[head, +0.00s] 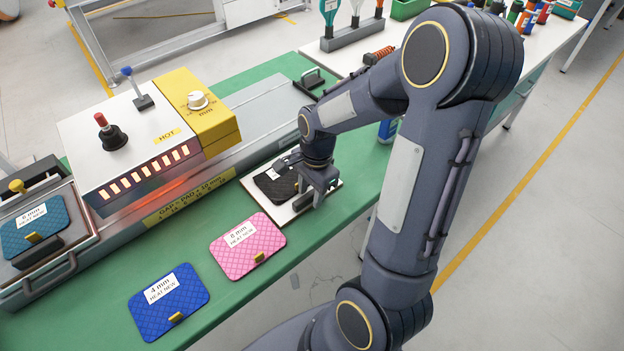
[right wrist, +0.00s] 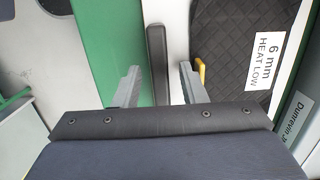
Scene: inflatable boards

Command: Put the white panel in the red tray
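A white panel (head: 247,188) lies on the green bench, with a black quilted pad (head: 276,186) on top of it. In the right wrist view the pad (right wrist: 230,35) carries a "6 mm HEAT LOW" label and a yellow tab. A white strip of the panel (right wrist: 177,30) shows beside a dark bar-shaped handle (right wrist: 157,45). My right gripper (head: 318,192) is at the panel's right edge. Its fingers are apart, one on each side of the handle, with gaps showing. My left gripper is out of view. I see no red tray.
A heater box (head: 130,140) with a red-knobbed lever stands left on a long grey rail. A pink pad (head: 247,246) and a blue pad (head: 168,300) lie on the front of the green bench. A teal pad (head: 35,228) sits at the far left. Bottles stand back right.

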